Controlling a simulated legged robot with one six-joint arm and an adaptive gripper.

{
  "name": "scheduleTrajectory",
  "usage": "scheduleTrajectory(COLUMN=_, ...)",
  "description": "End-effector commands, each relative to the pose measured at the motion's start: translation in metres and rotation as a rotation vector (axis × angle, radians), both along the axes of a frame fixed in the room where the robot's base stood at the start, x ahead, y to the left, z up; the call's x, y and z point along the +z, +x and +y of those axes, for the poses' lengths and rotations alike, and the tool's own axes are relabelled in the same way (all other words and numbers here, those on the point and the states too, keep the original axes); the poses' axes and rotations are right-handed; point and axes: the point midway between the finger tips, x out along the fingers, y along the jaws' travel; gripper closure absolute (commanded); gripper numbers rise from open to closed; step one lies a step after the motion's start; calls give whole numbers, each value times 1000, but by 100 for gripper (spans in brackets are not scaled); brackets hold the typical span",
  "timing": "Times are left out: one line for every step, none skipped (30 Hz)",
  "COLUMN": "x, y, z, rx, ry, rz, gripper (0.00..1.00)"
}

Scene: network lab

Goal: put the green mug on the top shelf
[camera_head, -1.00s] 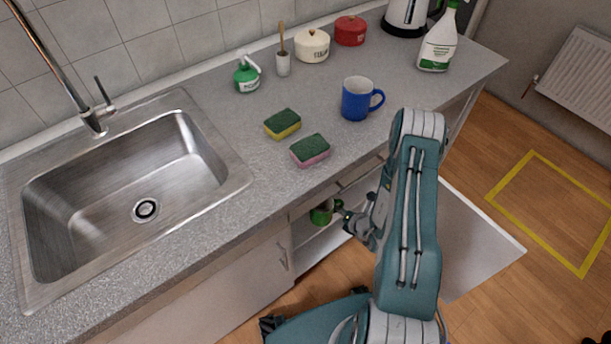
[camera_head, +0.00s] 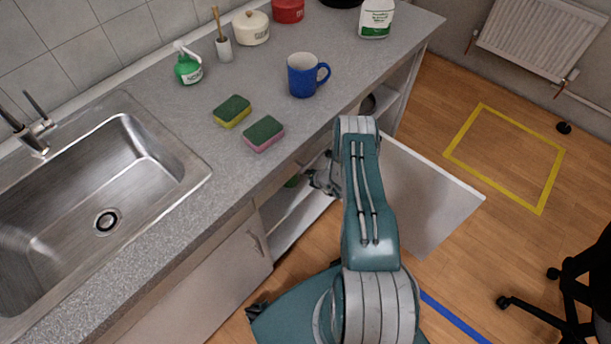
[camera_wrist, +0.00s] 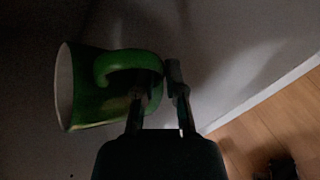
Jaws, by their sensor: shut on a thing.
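The green mug (camera_wrist: 88,92) shows in the wrist view with its rim to the left and its handle at the fingers. My gripper (camera_wrist: 161,82) is shut on the handle. In the head view, my gripper (camera_head: 322,180) reaches into the open cabinet under the counter. Only a small green part of the mug (camera_head: 292,181) shows there, below the counter edge. A pale shelf surface (camera_head: 295,218) shows low in the cabinet opening. The counter hides most of the interior, so I cannot tell how the mug stands relative to the top shelf.
The open white cabinet door (camera_head: 430,195) is right of my arm. The counter (camera_head: 185,130) above holds a blue mug (camera_head: 302,76), a yellow-green sponge (camera_head: 232,111) and a pink-green sponge (camera_head: 263,134). A black chair (camera_head: 575,290) is at the right. Open floor lies between.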

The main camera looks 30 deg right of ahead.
Motion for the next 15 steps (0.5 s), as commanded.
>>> scheduleTrajectory(x=-7, y=1, z=0, rx=1, ry=0, rz=1, gripper=100)
scheduleTrajectory(x=-12, y=0, z=0, rx=1, ry=0, rz=1, gripper=100)
scheduleTrajectory(x=-18, y=0, z=0, rx=1, ry=0, rz=1, gripper=100)
scheduleTrajectory(x=-22, y=0, z=0, rx=1, ry=0, rz=1, gripper=100)
scheduleTrajectory(x=-25, y=1, z=0, rx=1, ry=-1, rz=1, gripper=100)
scheduleTrajectory(x=-28, y=0, z=0, rx=1, ry=-1, rz=1, gripper=100)
scheduleTrajectory(x=-30, y=1, z=0, rx=1, ry=-1, rz=1, gripper=100)
scheduleTrajectory(x=-31, y=1, z=0, rx=1, ry=0, rz=-1, gripper=100)
scheduleTrajectory(x=-32, y=1, z=0, rx=1, ry=0, rz=-1, gripper=100)
scheduleTrajectory(x=-32, y=1, z=0, rx=1, ry=0, rz=-1, gripper=100)
scheduleTrajectory(x=-32, y=1, z=0, rx=1, ry=0, rz=-1, gripper=100)
scheduleTrajectory(x=-31, y=1, z=0, rx=1, ry=0, rz=-1, gripper=100)
scheduleTrajectory(x=-31, y=1, z=0, rx=1, ry=0, rz=-1, gripper=100)
scheduleTrajectory(x=-31, y=1, z=0, rx=1, ry=0, rz=-1, gripper=100)
scheduleTrajectory(x=-31, y=1, z=0, rx=0, ry=-1, rz=0, gripper=100)
